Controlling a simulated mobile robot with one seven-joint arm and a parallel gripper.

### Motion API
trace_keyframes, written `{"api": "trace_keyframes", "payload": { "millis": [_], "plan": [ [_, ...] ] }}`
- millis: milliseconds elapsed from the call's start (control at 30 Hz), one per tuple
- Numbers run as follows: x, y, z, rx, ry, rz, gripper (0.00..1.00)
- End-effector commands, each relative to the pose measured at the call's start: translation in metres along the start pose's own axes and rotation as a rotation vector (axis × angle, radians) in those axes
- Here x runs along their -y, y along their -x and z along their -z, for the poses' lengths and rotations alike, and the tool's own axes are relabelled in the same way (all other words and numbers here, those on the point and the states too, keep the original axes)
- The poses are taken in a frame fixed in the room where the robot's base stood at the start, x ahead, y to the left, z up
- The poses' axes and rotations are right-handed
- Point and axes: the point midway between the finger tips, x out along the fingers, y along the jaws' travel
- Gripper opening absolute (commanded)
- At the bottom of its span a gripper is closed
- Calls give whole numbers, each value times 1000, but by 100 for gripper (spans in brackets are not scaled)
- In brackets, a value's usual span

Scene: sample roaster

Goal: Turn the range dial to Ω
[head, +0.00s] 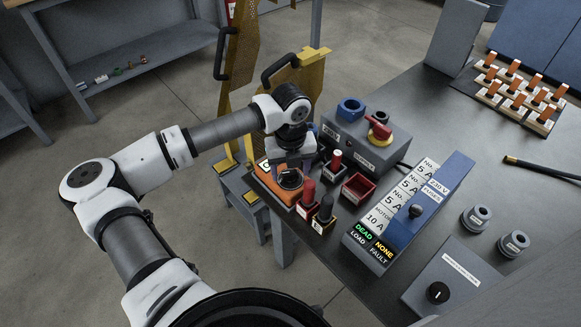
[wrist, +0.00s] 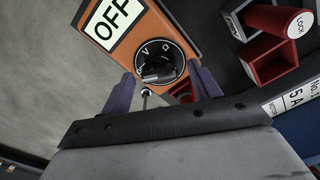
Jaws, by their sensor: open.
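The orange meter (head: 271,189) lies near the bench's left edge. In the wrist view its orange body (wrist: 180,27) carries a white display (wrist: 113,22) reading OFF. Its round black range dial (wrist: 159,58) has a raised grip and white marks, including a V and what looks like an Ω. The dial's exact pointing direction is hard to make out. My gripper (wrist: 163,84) is open, with a purple finger on either side of the dial's near part. I cannot tell whether the fingers touch it. In the head view my gripper (head: 291,163) hangs over the dial (head: 290,180).
Red (head: 307,194) and black (head: 325,212) probe-like pieces stand close right of the meter. A red open box (head: 357,188) and a grey unit with a red switch (head: 379,130) are beyond. A blue fuse panel (head: 423,205) lies right.

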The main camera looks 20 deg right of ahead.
Motion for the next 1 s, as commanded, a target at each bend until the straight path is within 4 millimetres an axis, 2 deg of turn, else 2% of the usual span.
{"api": "trace_keyframes", "payload": {
  "millis": [233,500,600,1000],
  "plan": [
    [0,-1,0,0,0,0,62],
    [0,0,0,0,0,1,26],
    [0,0,0,0,0,1,17],
    [0,-4,0,2,-95,0,17]
  ]
}}
